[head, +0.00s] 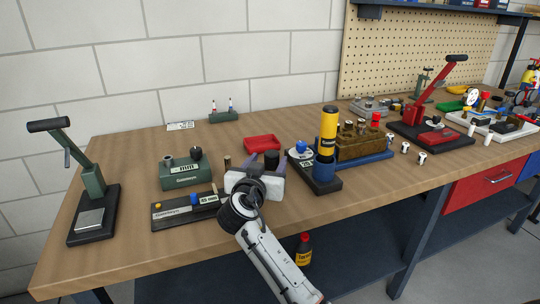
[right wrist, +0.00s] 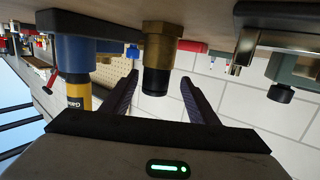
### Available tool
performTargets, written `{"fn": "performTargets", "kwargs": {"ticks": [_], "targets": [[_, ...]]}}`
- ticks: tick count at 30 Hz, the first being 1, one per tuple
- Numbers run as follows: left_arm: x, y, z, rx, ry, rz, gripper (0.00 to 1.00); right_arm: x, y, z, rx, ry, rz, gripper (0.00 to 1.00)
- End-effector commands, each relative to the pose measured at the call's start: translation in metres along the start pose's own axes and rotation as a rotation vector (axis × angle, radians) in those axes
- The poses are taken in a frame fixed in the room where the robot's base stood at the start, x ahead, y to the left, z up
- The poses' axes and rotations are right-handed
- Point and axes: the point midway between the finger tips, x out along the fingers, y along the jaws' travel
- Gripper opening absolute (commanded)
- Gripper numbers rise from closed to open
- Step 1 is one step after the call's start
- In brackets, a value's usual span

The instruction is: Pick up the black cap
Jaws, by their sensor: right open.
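The black cap (right wrist: 154,82) sits on the end of an upright brass hex fitting (right wrist: 160,45), seen upside down in the right wrist view. In the head view the cap (head: 271,158) shows just behind my right gripper (head: 256,180), which hides the brass below it. My right gripper (right wrist: 158,86) is open and empty. Its two dark fingers lie on either side of the cap in the wrist view, with a visible gap to each side; how far along the fingers the cap lies is hard to tell. My left gripper is in neither view.
A blue stand with a yellow-and-black cylinder (head: 328,128) is close to the right. A green block with a black knob (head: 186,173) and a black base plate (head: 178,213) are to the left. A red tray (head: 262,142) lies behind.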

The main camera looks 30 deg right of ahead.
Motion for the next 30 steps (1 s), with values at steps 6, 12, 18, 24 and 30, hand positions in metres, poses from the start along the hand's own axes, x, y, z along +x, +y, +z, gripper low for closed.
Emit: {"fn": "performTargets", "kwargs": {"ticks": [6, 12, 18, 24, 30], "targets": [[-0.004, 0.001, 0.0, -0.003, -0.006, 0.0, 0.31, 0.019, 0.004, -0.004, -0.002, 0.001, 0.003, 0.54], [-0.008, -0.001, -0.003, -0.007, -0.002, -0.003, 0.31, 0.048, 0.008, -0.006, -0.003, 0.0, 0.002, 0.54], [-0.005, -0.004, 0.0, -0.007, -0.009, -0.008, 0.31, 0.059, 0.007, -0.004, 0.0, -0.002, 0.0, 0.54], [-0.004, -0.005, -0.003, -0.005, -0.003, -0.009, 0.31, 0.059, 0.007, -0.004, 0.0, -0.002, 0.0, 0.47], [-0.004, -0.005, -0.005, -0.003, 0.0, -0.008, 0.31, 0.059, 0.007, -0.004, 0.0, -0.002, 0.0, 0.14]]}}
